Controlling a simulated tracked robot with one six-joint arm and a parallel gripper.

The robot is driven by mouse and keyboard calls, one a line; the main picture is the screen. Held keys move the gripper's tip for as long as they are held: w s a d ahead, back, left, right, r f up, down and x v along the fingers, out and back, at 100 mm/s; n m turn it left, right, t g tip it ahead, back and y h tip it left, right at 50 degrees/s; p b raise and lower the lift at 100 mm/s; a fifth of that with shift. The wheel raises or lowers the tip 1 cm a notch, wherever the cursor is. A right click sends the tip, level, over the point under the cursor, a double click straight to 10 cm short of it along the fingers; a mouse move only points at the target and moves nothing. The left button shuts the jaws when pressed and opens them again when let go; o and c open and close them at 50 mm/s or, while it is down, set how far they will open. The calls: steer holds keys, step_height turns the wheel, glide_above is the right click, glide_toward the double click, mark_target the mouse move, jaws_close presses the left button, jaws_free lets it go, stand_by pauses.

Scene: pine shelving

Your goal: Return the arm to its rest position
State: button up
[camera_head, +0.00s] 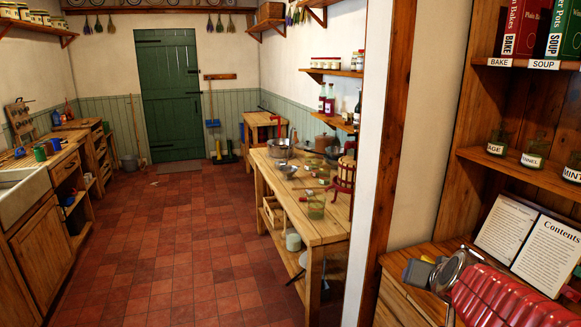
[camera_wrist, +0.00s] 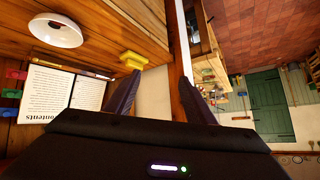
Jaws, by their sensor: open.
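My gripper (camera_wrist: 160,75) shows in the wrist view, its two dark fingers spread apart with nothing between them. The wrist picture is turned over, with the text of an open book (camera_wrist: 65,92) upside down to the left of the fingers. The wooden shelving and the room beyond are ahead of the fingers. In the head view I cannot make out the gripper's fingers. A red ribbed part and a round metal part fill the lower right corner there, in front of the book (camera_head: 527,240); I cannot tell for sure whether they are mine.
Wooden shelving (camera_head: 470,170) with labelled jars (camera_head: 535,150) and upright books (camera_head: 525,25) stands at right. A wooden post (camera_head: 388,130) separates it from a cluttered workbench (camera_head: 320,232). The tiled floor (camera_head: 180,250) is clear toward the green door (camera_head: 168,95). The wrist view shows a yellow block (camera_wrist: 133,60).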

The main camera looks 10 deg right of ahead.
steer(key=s+a+f+n+g+y, duration=0.2)
steer(key=s+a+n, duration=0.4)
steer(key=s+a, duration=1.1)
steer(key=shift+s+a+g+y, duration=0.3)
steer(key=shift+a+g+y, duration=0.2)
steer(key=shift+a+g, duration=0.5)
steer(key=shift+d, duration=0.1)
steer(key=shift+c, duration=0.2)
